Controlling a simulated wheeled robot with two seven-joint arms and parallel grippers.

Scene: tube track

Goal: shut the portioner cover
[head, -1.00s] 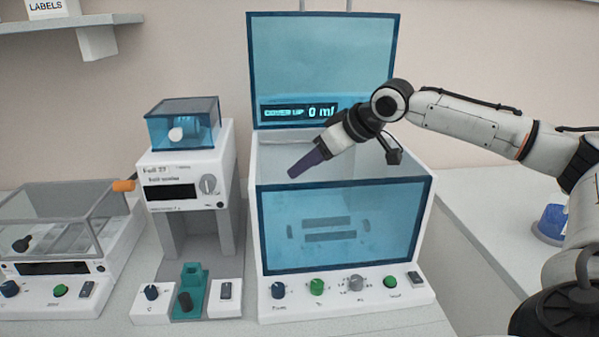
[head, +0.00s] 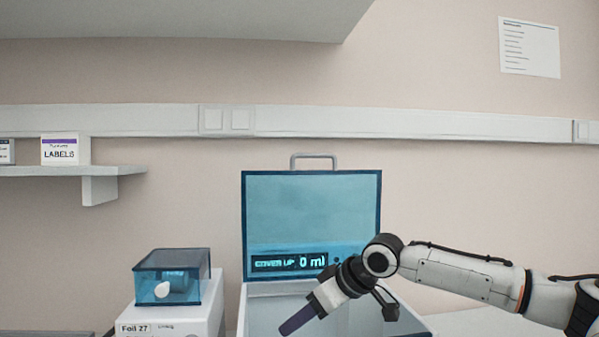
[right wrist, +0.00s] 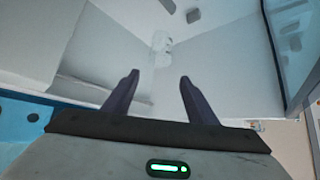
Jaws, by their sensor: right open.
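The portioner cover (head: 312,215) is a blue see-through panel with a dark blue frame. It stands upright, raised at the back of the white portioner body (head: 262,290), with a grey handle (head: 314,157) on its top edge. A display seen at its lower part reads "COVER UP 0 ml". My right gripper (head: 298,318) is in front of the cover's lower part, over the portioner's open top, pointing down and left. In the right wrist view its two dark fingers (right wrist: 159,78) are apart with nothing between them, above the pale interior. My left gripper is out of view.
A white machine (head: 170,317) with a small blue see-through box (head: 172,276) on top stands left of the portioner. A wall shelf (head: 60,170) holds a LABELS box (head: 66,150). Another shelf (head: 180,18) overhangs at the top left. The wall around the handle is clear.

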